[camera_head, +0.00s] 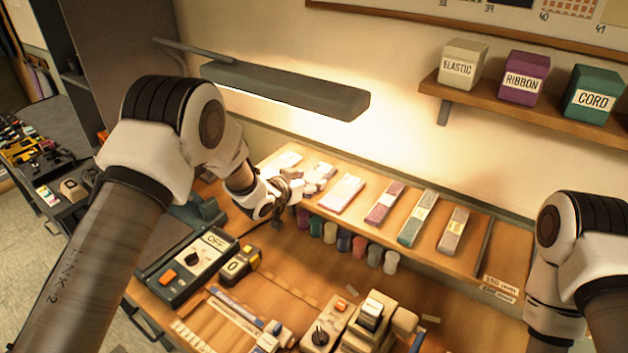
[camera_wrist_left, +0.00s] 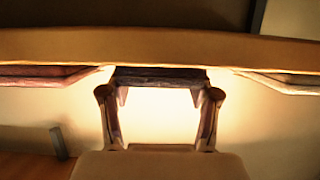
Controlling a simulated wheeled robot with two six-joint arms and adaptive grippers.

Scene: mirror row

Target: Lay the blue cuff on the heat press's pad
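In the head view my left gripper (camera_head: 297,190) reaches to the front of the slanted shelf, among folded cuffs. In the left wrist view its fingers (camera_wrist_left: 160,98) stand wide apart. A dark flat cuff (camera_wrist_left: 160,77) spans the space at their tips; its colour is too dark to call blue with certainty, and firm contact cannot be told. The heat press appears to be the dark green machine with the OFF panel (camera_head: 208,244) at the left of the bench; its dark pad (camera_head: 166,240) looks bare, partly hidden by my arm. My right gripper is outside the frame.
Other cuffs, such as a purple-red one (camera_head: 384,203) and a grey-green one (camera_head: 417,217), lie along the shelf (camera_head: 480,262). Spools (camera_head: 344,240) line up below it. A tape measure (camera_head: 240,262) stands beside the press. A lamp (camera_head: 285,88) hangs above.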

